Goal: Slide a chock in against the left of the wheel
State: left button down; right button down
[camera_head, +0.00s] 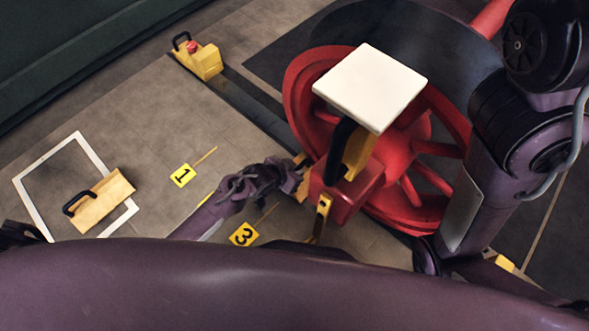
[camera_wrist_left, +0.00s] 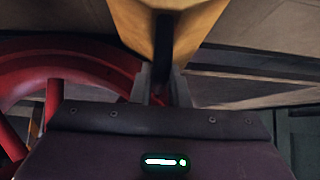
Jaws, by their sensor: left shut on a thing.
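The large red spoked wheel (camera_head: 296,88) stands right of centre in the head view; its rim also shows at left in the left wrist view (camera_wrist_left: 70,58). My left gripper (camera_head: 299,178) is beside the wheel's left lower side. In the left wrist view its fingers (camera_wrist_left: 160,90) are shut on the black handle of a yellow-tan chock (camera_wrist_left: 195,18). In the head view that chock is mostly hidden; I cannot tell whether it touches the wheel. Another tan chock (camera_head: 105,200) with a black handle lies at a white floor frame. My right gripper is not in view.
A red block (camera_head: 345,195) with a yellow part and a white plate (camera_head: 370,88) above it stands in front of the wheel. A yellow box (camera_head: 206,62) with a red knob sits by the rail (camera_head: 250,105). Floor markers 1 (camera_head: 183,175) and 3 (camera_head: 243,235) lie left.

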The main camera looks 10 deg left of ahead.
pick_arm(q)
jog(key=shift+w+d+r, duration=0.2)
jog(key=shift+d+r, duration=0.05)
jog(key=c, duration=1.6)
grip_release()
jog(key=shift+o, duration=1.3)
jog(key=shift+f, duration=0.1)
jog(key=shift+o, duration=0.8)
jog(key=shift+s+a+f, duration=0.1)
jog(key=shift+s+f, duration=0.05)
jog(key=shift+f, duration=0.05)
jog(key=o, duration=0.5)
jog(key=shift+a, duration=0.1)
